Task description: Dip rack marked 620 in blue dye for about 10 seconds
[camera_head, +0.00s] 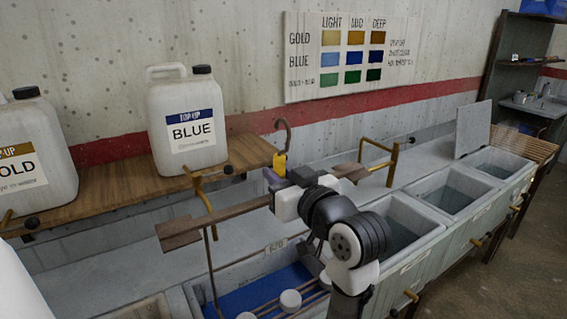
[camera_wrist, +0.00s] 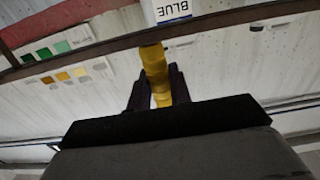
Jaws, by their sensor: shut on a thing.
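My gripper (camera_head: 277,172) is shut on a yellow handle (camera_head: 280,160) that has a dark hook at its top; in the wrist view my gripper (camera_wrist: 157,95) has its dark fingers on both sides of the yellow handle (camera_wrist: 154,62). Below the handle is a brown bar (camera_head: 215,216) with a thin rod running down from it. A small label (camera_head: 277,246), apparently 620, shows under the bar. Slats with white round pieces (camera_head: 290,300) show low over the blue dye (camera_head: 240,300) in the front tank. My arm hides part of the bar and tank; I cannot tell how deep the slats sit.
A white BLUE jug (camera_head: 187,125) and a GOLD jug (camera_head: 30,155) stand on the wooden shelf. Brass-coloured brackets (camera_head: 378,160) rise near the bar. More tanks (camera_head: 450,190) line the right. A colour chart (camera_head: 350,55) hangs on the wall.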

